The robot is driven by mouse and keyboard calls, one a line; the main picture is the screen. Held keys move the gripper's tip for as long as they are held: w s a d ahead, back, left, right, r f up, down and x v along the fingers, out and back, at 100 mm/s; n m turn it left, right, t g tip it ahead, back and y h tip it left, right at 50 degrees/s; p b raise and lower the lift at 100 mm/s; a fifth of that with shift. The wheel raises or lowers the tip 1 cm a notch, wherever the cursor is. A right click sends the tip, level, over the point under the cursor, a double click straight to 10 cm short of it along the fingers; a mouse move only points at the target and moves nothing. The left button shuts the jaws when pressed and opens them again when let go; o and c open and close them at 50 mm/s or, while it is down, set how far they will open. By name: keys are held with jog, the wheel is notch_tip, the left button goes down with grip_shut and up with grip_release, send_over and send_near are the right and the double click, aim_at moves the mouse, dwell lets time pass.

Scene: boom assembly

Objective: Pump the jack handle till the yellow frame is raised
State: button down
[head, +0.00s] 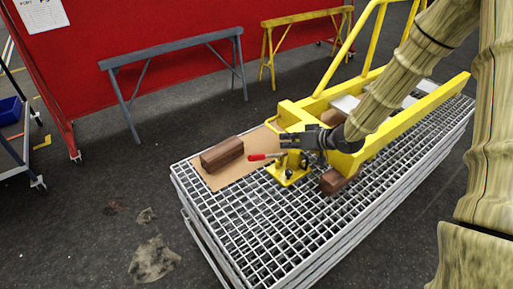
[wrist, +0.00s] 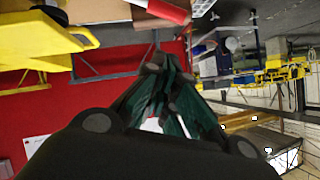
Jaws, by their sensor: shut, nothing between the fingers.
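The jack handle (head: 262,156) has a red grip and sticks out to the left from the yellow jack (head: 288,176) at the near end of the yellow frame (head: 405,112). The frame lies along the grated table. My gripper (head: 291,141) is shut and empty, just right of and slightly above the red grip in the head view. In the wrist view its fingertips (wrist: 155,64) meet, and the red grip (wrist: 170,11) shows beyond them at the top edge. I cannot tell whether they touch it. The yellow frame (wrist: 35,40) is at upper left there. My arm hides part of the frame.
The grated table (head: 245,215) holds a brown block (head: 222,153) on a tan sheet (head: 210,180); another block (head: 334,181) is by the frame. A grey trestle (head: 175,50) and yellow trestle (head: 300,17) stand by a red partition (head: 110,30). The floor at left is mostly clear.

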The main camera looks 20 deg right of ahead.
jog(key=shift+d+r, duration=0.1)
jog(key=shift+d, duration=0.4)
jog(key=p, duration=0.1)
send_over(266, 156)
jog(key=s, duration=0.1)
notch_tip(266, 156, down, 6)
jog(key=f, duration=0.1)
jog(key=shift+s+a+f+p, duration=0.1)
jog(key=shift+a+f+p, duration=0.2)
jog(key=shift+a+f, duration=0.55)
jog(key=shift+a+f, duration=0.1)
jog(key=shift+a, duration=0.05)
